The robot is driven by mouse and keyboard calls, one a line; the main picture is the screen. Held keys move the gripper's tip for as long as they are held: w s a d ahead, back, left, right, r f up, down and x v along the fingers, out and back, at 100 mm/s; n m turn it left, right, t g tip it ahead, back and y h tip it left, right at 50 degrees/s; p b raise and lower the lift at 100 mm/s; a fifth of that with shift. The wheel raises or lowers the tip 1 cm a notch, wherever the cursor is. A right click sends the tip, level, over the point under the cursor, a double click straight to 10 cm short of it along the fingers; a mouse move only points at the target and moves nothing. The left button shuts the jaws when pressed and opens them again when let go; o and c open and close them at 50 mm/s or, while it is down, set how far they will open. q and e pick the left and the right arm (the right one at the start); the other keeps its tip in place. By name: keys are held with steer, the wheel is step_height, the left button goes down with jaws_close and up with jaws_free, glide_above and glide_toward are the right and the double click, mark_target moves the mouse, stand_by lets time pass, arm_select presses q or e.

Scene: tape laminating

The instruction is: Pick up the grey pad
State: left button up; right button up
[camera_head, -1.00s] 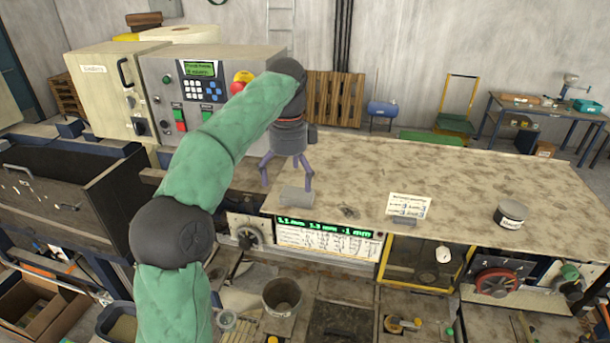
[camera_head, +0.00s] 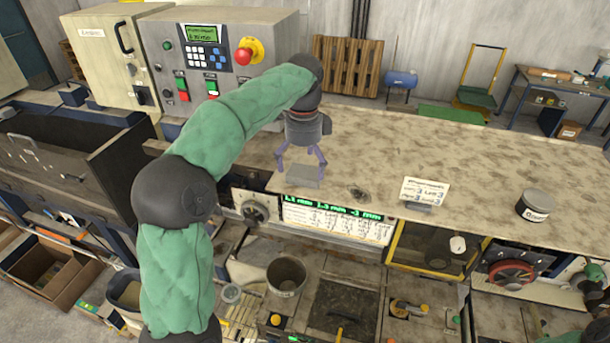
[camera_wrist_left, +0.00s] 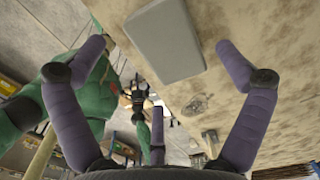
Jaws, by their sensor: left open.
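The grey pad (camera_head: 304,179) is a flat rectangular block lying on the mottled bench top, close to its front edge. In the left wrist view the pad (camera_wrist_left: 165,42) lies at the upper middle, beyond and between the spread fingers. My left gripper (camera_head: 301,170) points down over the pad with its purple fingers open, one to each side of it. In the left wrist view the fingers of this gripper (camera_wrist_left: 161,46) are wide apart and hold nothing. I cannot tell the exact height of the fingertips above the bench. My right gripper is not clearly visible.
A small dark patch (camera_head: 359,194) lies right of the pad. Further right are a white printed card (camera_head: 425,190) and a lidded round tin (camera_head: 535,205). A control cabinet (camera_head: 285,45) stands behind on the left. Most of the bench top (camera_head: 440,150) is clear.

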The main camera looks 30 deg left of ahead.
mark_target(303, 174)
arm_select(q)
steer(key=shift+f, duration=1.8)
steer(key=shift+c, duration=1.4)
steer(key=c, duration=0.8)
steer(key=shift+r, duration=0.15)
steer(key=shift+r, duration=0.3)
step_height(303, 174, up, 2)
steer(key=s+d+r+b, duration=0.1)
steer(key=s+r, duration=0.2)
steer(key=s, duration=0.1)
steer(key=s+d+r+b, duration=0.1)
steer(key=s+d+r, duration=0.1)
steer(key=s+r, duration=0.1)
steer(key=s+d+r+b, duration=0.1)
steer(key=s+r, duration=0.3)
steer(key=s, duration=0.2)
steer(key=shift+s+d, duration=0.1)
steer(key=shift+d, duration=0.2)
